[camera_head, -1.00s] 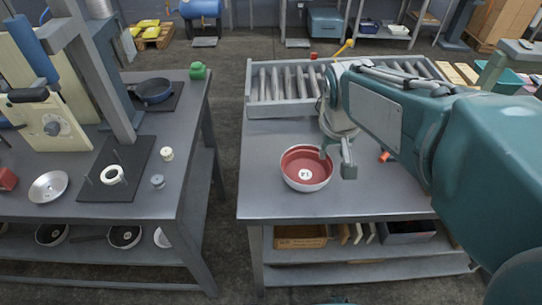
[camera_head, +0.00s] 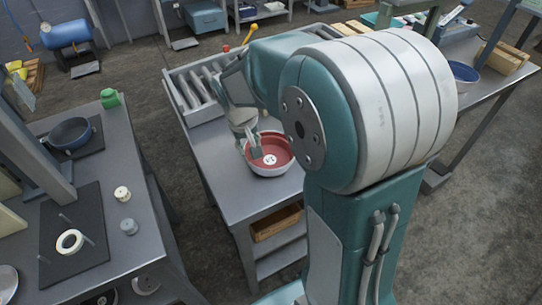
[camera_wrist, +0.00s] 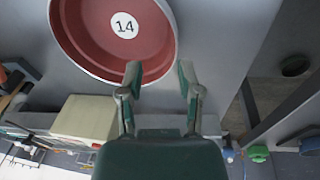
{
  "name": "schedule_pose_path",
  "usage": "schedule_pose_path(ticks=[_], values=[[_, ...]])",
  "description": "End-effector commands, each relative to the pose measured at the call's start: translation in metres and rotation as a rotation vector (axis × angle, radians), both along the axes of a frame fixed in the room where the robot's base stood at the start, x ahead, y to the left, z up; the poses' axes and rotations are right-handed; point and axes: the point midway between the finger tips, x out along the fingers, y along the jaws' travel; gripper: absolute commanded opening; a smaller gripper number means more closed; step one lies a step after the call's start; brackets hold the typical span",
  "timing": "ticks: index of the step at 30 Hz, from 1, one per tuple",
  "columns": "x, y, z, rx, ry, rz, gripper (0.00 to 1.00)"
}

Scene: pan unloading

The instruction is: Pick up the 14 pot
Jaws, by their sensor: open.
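The 14 pot (camera_head: 284,149) is a round pan, red inside with a pale outside, standing upright on the grey table. In the wrist view the pot (camera_wrist: 85,35) shows a white disc marked 14 on its floor. My gripper (camera_head: 248,147) is open at the pot's rim, on the left side in the head view. In the wrist view my gripper (camera_wrist: 159,73) has one finger overlapping the inner side of the rim and the other outside it. The rim seems to run between the fingers; I cannot tell whether they touch it.
A roller rack (camera_head: 188,91) stands at the table's back. A second table (camera_head: 119,215) on the left holds a blue pan (camera_head: 71,134), a green object (camera_head: 110,98) and small spools. A floor gap separates the tables. A box (camera_head: 277,221) sits on the shelf below.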

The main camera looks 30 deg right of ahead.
Motion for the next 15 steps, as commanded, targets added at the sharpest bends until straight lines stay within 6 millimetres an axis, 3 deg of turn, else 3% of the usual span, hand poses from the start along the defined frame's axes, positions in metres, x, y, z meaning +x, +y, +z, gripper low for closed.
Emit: schedule_pose_path(ticks=[6,15], values=[[0.001,0.005,-0.020,-0.006,0.001,0.003,0.46],[0.002,-0.007,-0.062,-0.001,0.002,0.003,0.46]])
